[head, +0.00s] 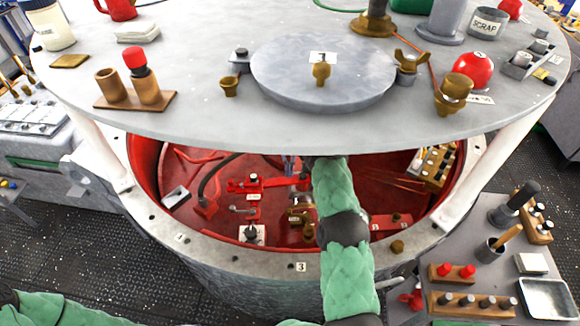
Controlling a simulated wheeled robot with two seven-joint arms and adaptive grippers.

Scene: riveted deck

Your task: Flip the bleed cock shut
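My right arm reaches up from the bottom centre into the red well (180,228) under the raised round plate. My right gripper (296,172) is mostly hidden by the plate's edge and its own wrist; I cannot tell if its fingers are open or shut. Left of and below it in the well are a red lever fitting (252,184), a small grey lever (240,209) on a red block, and a brass fitting (300,215). I cannot tell for sure which is the bleed cock. My left sleeve shows at the bottom left; its gripper is out of view.
The round grey plate (200,115) overhangs the well on white posts (461,178) and carries cups, brass fittings and a disc (270,75). The well's grey rim (300,255) surrounds the opening. A side table (440,215) with racks stands at right.

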